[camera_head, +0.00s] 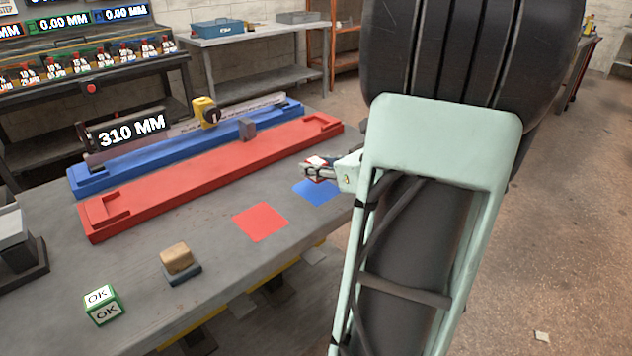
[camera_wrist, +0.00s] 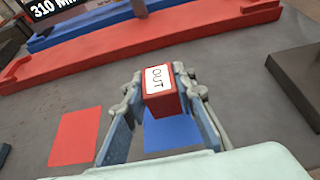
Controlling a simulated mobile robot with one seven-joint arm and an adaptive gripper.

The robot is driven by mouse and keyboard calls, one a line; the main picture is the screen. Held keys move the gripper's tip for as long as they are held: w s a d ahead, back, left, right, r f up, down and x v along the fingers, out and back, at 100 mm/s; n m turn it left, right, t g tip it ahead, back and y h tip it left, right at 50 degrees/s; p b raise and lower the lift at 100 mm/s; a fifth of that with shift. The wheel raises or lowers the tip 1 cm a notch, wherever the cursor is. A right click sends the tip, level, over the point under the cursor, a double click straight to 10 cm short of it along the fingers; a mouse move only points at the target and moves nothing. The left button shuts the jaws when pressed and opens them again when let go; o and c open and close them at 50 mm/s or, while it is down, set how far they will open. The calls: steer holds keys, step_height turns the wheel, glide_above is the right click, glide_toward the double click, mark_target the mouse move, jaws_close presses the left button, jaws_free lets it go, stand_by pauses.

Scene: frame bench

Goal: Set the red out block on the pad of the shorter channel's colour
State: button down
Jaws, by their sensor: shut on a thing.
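My gripper (camera_head: 318,170) is shut on the red out block (camera_wrist: 162,103), whose white OUT label faces up in the wrist view. In the head view the block is small and partly hidden by the gripper. The block is held over or near the blue pad (camera_head: 317,192), which shows behind and below it in the wrist view (camera_wrist: 172,133); I cannot tell the height. The red pad (camera_head: 261,222) lies bare to the left. The red channel (camera_head: 215,172) lies in front of the blue channel (camera_head: 85,178). A grey block (camera_head: 248,128) stands by the blue channel.
A display (camera_head: 132,131) reads 310 MM behind the channels, near a yellow gauge (camera_head: 207,112). A green OK block (camera_head: 102,305) and a wooden block (camera_head: 177,258) on a dark base stand front left. A dark slab (camera_wrist: 298,78) lies at right in the wrist view.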

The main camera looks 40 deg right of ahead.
mark_target(323, 178)
steer(key=shift+f+b, duration=0.95)
steer(key=shift+f, duration=0.55)
steer(key=shift+f, duration=0.15)
steer(key=c, duration=1.6)
jaws_free()
steer(key=p+v, duration=0.3)
steer(key=v, duration=0.8)
steer(key=shift+w, duration=0.15)
steer(key=shift+s+r, duration=0.3)
steer(key=shift+s, duration=0.35)
